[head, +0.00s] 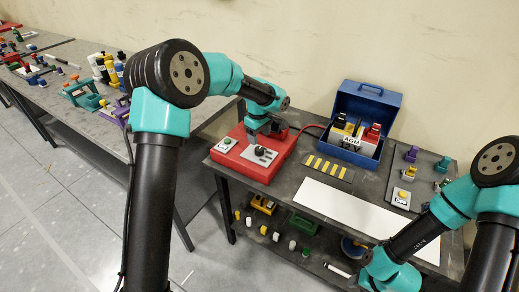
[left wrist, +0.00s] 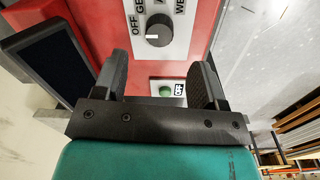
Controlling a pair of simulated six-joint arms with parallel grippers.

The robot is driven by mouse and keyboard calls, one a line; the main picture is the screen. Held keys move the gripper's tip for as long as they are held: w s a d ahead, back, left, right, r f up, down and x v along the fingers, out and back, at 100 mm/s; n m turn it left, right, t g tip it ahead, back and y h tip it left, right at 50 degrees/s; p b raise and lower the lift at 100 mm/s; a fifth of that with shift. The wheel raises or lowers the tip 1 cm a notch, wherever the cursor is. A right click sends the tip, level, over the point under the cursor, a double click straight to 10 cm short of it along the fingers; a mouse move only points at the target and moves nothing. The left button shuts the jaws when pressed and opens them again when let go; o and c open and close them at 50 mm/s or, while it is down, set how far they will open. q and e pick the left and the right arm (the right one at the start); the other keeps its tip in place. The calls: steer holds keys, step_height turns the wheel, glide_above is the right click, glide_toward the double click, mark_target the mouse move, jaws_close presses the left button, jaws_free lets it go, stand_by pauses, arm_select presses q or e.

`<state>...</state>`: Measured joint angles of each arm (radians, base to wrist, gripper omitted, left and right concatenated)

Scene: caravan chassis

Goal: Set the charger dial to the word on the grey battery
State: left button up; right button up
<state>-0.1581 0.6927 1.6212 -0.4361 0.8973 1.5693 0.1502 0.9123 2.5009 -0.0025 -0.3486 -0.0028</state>
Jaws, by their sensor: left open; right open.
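The red charger (head: 282,151) lies at the table's left end. Its black dial (head: 259,152) sits on a light plate. In the left wrist view the dial (left wrist: 160,29) has a white mark on the side by OFF; GE, A and WE show partly around it. The battery label reading AGM (head: 351,140) shows in the open blue box; the battery's body is mostly hidden. My left gripper (head: 261,131) is open just above the charger, by the dial. In the left wrist view its fingers (left wrist: 158,72) are apart and empty. My right gripper is below the picture's edge.
A yellow-striped strip (head: 327,168) and a white board (head: 350,212) lie in front. A side bench holds several tools.

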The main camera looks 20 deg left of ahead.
mark_target(259, 149)
arm_select(q)
step_height(259, 149, down, 7)
steer(key=shift+w+f, duration=0.15)
steer(key=shift+f, duration=0.05)
stand_by(0.3)
steer(key=c, duration=0.9)
